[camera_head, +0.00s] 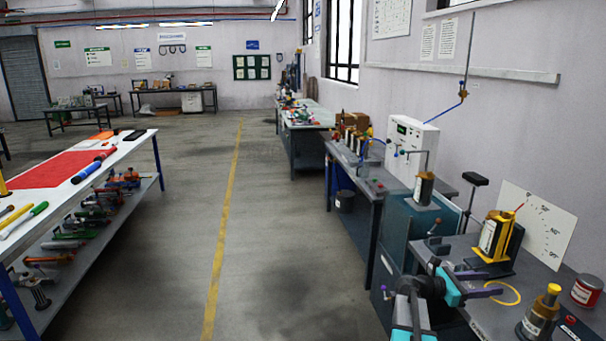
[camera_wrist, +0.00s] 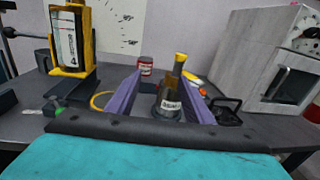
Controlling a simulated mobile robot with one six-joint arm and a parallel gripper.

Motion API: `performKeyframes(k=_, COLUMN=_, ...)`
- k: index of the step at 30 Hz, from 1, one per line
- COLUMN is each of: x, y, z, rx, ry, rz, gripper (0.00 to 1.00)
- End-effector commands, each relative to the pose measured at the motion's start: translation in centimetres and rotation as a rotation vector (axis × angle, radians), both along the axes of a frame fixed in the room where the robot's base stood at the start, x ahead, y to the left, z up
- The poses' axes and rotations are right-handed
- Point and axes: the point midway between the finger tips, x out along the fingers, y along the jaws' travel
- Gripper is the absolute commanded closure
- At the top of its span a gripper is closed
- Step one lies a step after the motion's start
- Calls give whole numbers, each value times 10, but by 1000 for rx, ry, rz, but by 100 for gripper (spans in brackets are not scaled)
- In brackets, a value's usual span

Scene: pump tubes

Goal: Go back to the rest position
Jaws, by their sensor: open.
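My gripper (camera_head: 494,284) reaches in from the lower middle of the head view over the right-hand bench. Its two purple fingers stand apart and hold nothing; they also show in the wrist view (camera_wrist: 160,92). In the wrist view this container (camera_wrist: 169,104) appears framed between the fingers. A labelled tube in a yellow and black stand (camera_head: 492,240) is upright behind the gripper; it is at upper left in the wrist view (camera_wrist: 68,40).
A red can (camera_head: 587,290) and a yellow ring (camera_head: 503,284) are on the bench. A white board (camera_head: 545,222) leans on the wall. A grey box-shaped appliance (camera_wrist: 262,62) stands at right in the wrist view. Open floor (camera_head: 285,230) lies left of the benches.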

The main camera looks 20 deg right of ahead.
Motion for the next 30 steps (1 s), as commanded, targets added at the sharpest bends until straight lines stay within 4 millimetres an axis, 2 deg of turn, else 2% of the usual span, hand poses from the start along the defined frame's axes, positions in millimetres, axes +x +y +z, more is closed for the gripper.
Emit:
performKeyframes(k=1, x=16, y=14, z=-13, rx=12, ry=13, rz=29, gripper=53)
performKeyframes(k=6, x=56, y=59, z=-56, rx=61, ry=50, rz=112, gripper=53)
performKeyframes(k=11, x=81, y=108, z=-108, rx=143, ry=66, rz=176, gripper=53)
performKeyframes(k=15, x=94, y=155, z=-158, rx=229, ry=60, rz=219, gripper=53)
performKeyframes(k=19, x=97, y=200, z=-204, rx=313, ry=32, rz=243, gripper=53)
performKeyframes(k=23, x=93, y=246, z=-250, rx=401, ry=-8, rz=250, gripper=53)
performKeyframes(k=30, x=64, y=333, z=-329, rx=565, ry=-112, rz=205, gripper=53)
